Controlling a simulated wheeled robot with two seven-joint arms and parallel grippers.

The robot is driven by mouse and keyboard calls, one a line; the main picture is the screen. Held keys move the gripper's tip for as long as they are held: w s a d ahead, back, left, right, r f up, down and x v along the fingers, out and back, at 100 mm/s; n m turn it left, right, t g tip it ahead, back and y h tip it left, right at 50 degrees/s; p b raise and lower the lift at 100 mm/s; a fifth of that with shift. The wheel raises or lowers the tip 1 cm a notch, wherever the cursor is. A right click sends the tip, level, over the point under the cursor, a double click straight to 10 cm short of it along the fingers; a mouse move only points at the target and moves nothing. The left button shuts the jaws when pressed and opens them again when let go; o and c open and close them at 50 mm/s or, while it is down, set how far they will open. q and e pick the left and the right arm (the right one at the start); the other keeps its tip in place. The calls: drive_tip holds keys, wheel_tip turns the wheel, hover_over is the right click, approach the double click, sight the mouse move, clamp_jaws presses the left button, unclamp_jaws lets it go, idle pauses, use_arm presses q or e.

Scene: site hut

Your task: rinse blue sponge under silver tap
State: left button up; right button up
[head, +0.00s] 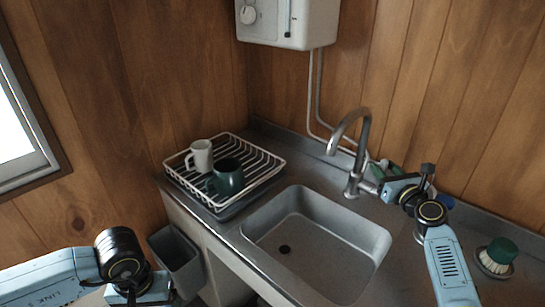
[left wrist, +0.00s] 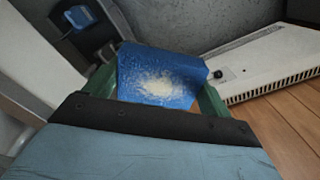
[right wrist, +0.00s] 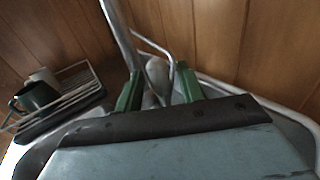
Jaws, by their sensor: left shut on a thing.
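The blue sponge (left wrist: 135,68), with a pale patch on its face, is held between the green fingers of my left gripper (left wrist: 158,92). In the head view my left arm is low at the left, outside the counter's front, and the sponge is hidden. The silver tap (head: 354,178) stands behind the sink with its curved spout over the basin; no water stream shows. My right gripper (head: 380,172) is just right of the tap's base. In the right wrist view its fingers are apart on either side of grey tap parts (right wrist: 157,74); contact is unclear.
The sink (head: 258,222) is empty. A white dish rack (head: 262,160) with a pale mug (head: 201,156) and a dark green mug (head: 228,177) stands left of it. A grey bin (head: 178,256) hangs at the counter front. A green-topped brush (head: 501,252) lies at right.

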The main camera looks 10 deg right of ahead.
use_arm(q)
drive_tip(key=shift+f, duration=0.15)
use_arm(e)
drive_tip(key=shift+w, duration=0.55)
clamp_jaws()
use_arm(q)
drive_tip(key=shift+f+b, duration=1)
drive_tip(key=shift+b, duration=0.05)
use_arm(e)
drive_tip(key=shift+s+a+f+n, duration=0.25)
drive_tip(key=shift+n, duration=0.15)
use_arm(q)
drive_tip(key=shift+f+b, duration=0.6)
use_arm(e)
drive_tip(key=shift+s+a+r+n+t, duration=0.2)
drive_tip(key=shift+a+n+t, duration=0.1)
drive_tip(key=shift+t, duration=0.1)
use_arm(q)
drive_tip(key=shift+r, duration=0.1)
use_arm(e)
unclamp_jaws()
